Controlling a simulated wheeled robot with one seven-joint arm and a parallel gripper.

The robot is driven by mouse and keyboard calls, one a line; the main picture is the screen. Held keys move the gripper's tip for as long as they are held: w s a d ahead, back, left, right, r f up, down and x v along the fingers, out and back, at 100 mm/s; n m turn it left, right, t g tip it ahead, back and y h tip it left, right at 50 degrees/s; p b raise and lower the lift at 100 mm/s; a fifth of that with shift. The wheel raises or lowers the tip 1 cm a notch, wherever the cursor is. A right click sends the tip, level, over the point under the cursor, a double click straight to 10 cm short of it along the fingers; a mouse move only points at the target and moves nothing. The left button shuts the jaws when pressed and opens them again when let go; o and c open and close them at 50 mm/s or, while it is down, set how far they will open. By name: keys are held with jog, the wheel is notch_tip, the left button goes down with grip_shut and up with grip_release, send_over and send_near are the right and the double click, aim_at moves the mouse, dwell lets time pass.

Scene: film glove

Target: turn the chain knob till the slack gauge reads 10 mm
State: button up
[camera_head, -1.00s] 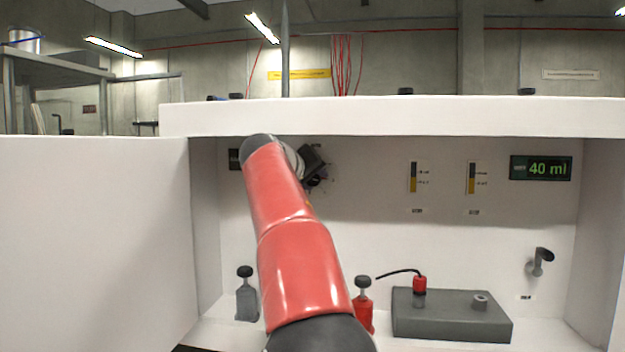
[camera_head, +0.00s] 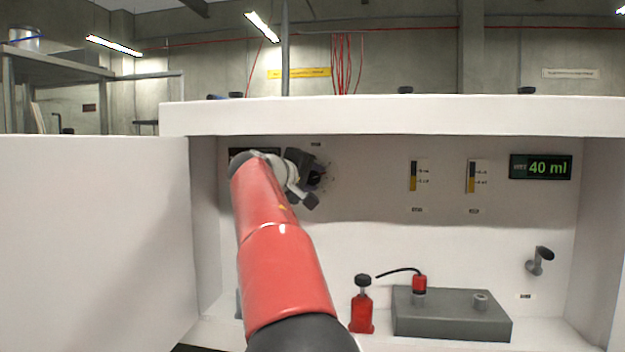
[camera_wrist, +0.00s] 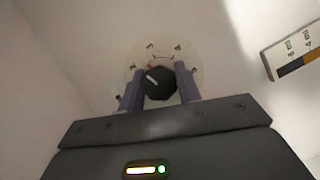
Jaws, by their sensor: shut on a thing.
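The black chain knob (camera_wrist: 157,82) sits on a pale round dial with marks around it on the back wall, in the wrist view. A light pointer line on it points to the upper left. My gripper (camera_wrist: 159,86) is shut on the knob, one finger on each side. In the head view my gripper (camera_head: 314,178) is at the back wall, left of centre, and hides the knob there. A dark display panel (camera_head: 240,153) lies mostly behind my arm. I cannot read it or tell whether it is the slack gauge.
A display (camera_head: 541,168) at the right reads 40 ml. Two yellow-marked level gauges (camera_head: 413,176) (camera_head: 472,177) hang mid-wall. White walls and a top ledge (camera_head: 400,115) enclose the bay.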

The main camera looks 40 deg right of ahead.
jog(key=shift+n+h, duration=0.4)
jog(key=shift+n, duration=0.4)
jog(key=o, duration=1)
jog(key=shift+c, duration=0.2)
jog(key=b+v, duration=0.1)
jog(key=v, duration=0.7)
jog(key=shift+b, duration=0.4)
